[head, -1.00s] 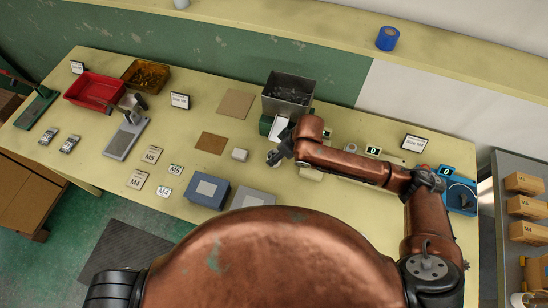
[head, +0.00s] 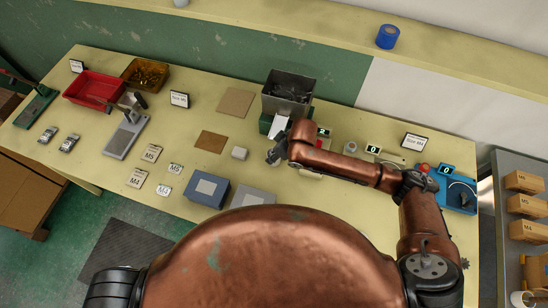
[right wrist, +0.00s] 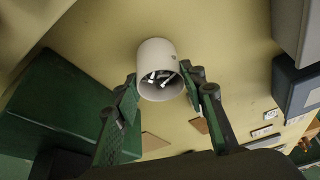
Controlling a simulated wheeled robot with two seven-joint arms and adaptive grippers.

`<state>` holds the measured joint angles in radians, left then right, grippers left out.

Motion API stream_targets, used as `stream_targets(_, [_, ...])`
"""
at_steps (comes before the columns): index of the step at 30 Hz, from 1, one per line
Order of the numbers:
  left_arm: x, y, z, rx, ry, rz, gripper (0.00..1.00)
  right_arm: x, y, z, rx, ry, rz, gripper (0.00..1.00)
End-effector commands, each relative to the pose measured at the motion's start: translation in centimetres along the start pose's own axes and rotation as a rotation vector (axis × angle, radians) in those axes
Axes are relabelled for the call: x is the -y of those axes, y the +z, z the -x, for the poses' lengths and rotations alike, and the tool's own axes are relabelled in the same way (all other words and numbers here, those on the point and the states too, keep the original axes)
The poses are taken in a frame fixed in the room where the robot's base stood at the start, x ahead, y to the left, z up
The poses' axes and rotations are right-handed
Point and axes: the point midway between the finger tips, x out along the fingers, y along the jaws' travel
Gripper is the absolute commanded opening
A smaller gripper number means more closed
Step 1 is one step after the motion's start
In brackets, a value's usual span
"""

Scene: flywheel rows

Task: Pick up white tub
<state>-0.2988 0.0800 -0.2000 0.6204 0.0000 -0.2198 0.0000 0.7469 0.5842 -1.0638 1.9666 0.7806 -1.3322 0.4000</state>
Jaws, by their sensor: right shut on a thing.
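The white tub (right wrist: 157,54) is between the two green-padded fingers of my right gripper (right wrist: 159,76) in the right wrist view. The fingers are shut on its sides. Its open mouth faces the camera, and several small pale pieces show inside. In the head view my right gripper (head: 278,153) is over the middle of the table, just in front of the grey bin. My left gripper is out of view.
A grey metal bin (head: 289,88) stands behind my right gripper, with a green box (head: 266,123) close by. Small displays (head: 372,149) stand to the right.

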Motion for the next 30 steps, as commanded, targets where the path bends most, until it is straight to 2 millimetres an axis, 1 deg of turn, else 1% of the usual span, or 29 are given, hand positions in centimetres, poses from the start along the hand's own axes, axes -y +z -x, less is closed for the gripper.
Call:
stream_targets(1, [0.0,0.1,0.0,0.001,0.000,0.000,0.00,0.0,0.0,0.0,0.000,0.001,0.000,0.28])
stream_targets(9, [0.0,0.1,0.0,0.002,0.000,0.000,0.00,0.0,0.0,0.0,0.000,0.001,0.000,0.09])
stream_targets(12, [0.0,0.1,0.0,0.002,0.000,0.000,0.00,-0.1,-0.1,0.1,-0.002,0.001,0.000,0.04])
stream_targets(20, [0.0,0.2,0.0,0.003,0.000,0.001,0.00,-0.1,-0.2,0.2,-0.002,0.001,0.000,0.04])
stream_targets(25, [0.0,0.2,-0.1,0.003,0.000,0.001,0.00,-0.1,-0.6,1.2,-0.003,0.002,0.000,0.04])
stream_targets(26, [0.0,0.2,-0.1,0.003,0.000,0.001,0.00,-0.1,-0.4,1.4,-0.001,0.002,-0.001,0.04])
stream_targets(30, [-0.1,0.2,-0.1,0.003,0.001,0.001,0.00,-0.2,2.0,2.1,0.001,0.002,-0.002,0.04])
